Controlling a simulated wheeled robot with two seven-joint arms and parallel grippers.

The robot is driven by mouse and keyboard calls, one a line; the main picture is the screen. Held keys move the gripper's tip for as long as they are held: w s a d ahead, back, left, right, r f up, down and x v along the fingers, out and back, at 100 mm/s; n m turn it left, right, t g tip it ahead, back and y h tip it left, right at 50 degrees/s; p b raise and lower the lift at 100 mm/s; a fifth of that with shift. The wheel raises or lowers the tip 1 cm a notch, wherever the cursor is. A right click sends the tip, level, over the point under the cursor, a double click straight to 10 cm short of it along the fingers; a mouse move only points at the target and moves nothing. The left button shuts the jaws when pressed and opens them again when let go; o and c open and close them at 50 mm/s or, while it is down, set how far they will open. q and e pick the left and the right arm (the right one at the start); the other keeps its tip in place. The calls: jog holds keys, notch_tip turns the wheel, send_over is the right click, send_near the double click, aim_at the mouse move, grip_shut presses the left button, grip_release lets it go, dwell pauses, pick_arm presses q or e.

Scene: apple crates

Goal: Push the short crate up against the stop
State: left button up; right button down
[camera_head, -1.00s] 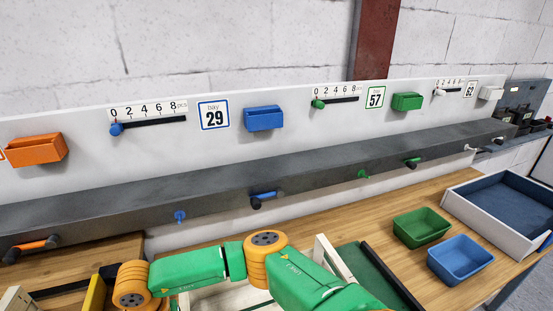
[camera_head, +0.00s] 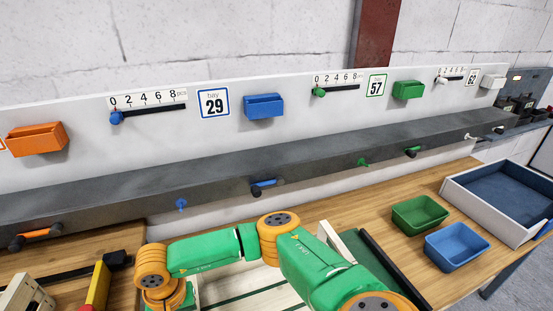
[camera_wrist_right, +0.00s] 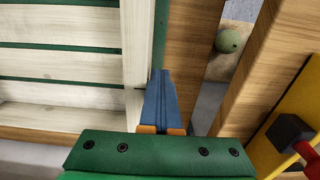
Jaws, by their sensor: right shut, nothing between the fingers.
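A pale slatted crate (camera_head: 245,278) with green strips lies at the bottom of the head view, partly hidden by my right arm. In the right wrist view a pale slatted crate (camera_wrist_right: 60,67) fills the upper left, with its corner post beside my fingers. My right gripper (camera_wrist_right: 163,85) is shut and empty, its blue fingertips at or very near that post; I cannot tell if they touch. I cannot tell for sure which part is the stop; a yellow piece (camera_head: 99,284) stands at lower left. My left gripper is not in view.
In the wrist view, brown wooden boards (camera_wrist_right: 265,70) and a round green thing (camera_wrist_right: 229,41) lie right of the fingers. A green bin (camera_head: 419,213), a blue bin (camera_head: 456,247) and a grey tray (camera_head: 480,207) stand on the table at right. A dark shelf (camera_head: 230,174) runs behind.

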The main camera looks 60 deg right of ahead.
jog(key=shift+s+d, duration=3.95)
jog(key=shift+d, duration=1.85)
notch_tip(320, 180, up, 12)
jog(key=w+a+p, duration=0.1)
jog(key=p, duration=0.7)
jog(key=shift+a, duration=0.35)
